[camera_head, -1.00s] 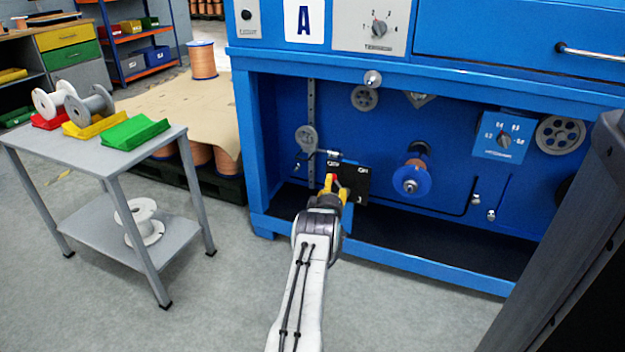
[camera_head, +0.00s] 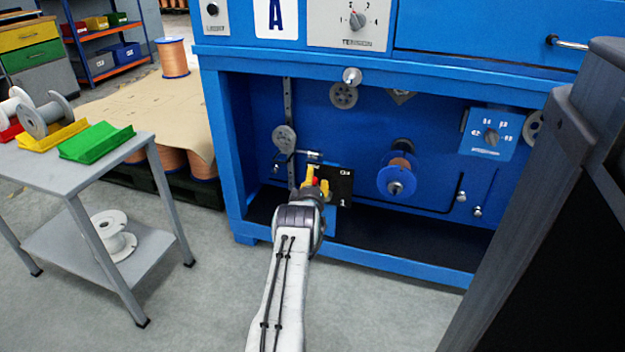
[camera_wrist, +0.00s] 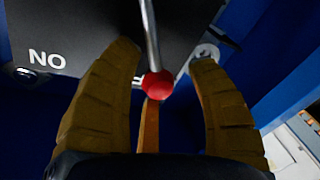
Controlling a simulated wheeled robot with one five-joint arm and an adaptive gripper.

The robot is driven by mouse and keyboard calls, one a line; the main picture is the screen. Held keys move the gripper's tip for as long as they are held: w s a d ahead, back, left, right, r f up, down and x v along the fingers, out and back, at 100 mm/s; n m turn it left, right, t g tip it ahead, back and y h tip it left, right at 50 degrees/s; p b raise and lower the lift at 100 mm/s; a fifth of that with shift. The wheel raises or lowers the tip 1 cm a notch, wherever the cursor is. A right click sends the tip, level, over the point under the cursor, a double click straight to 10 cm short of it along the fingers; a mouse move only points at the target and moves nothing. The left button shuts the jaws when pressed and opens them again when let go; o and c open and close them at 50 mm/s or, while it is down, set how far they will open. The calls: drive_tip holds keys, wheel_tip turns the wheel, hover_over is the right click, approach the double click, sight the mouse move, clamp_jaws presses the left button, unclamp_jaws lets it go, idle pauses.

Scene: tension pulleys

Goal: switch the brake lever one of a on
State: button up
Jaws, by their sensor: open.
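The brake lever shows in the wrist view as a metal rod with a red ball knob (camera_wrist: 157,85). The knob lies between the two yellow-brown fingers of my gripper (camera_wrist: 165,58), which is open, with a gap on each side. In the head view my gripper (camera_head: 315,178) is in front of the black label plate (camera_head: 340,184) under machine A, with a bit of red between its fingers. The plate reads "NO" in the wrist view (camera_wrist: 70,35); its other marking is mostly hidden behind the lever and fingers.
The blue machine (camera_head: 225,150) has a spool with blue flange (camera_head: 397,178) right of the plate and a grey pulley (camera_head: 284,138) above left. A grey side table (camera_head: 60,175) with coloured bins stands left. A dark column fills the right edge.

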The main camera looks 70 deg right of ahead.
clamp_jaws()
idle(0.5)
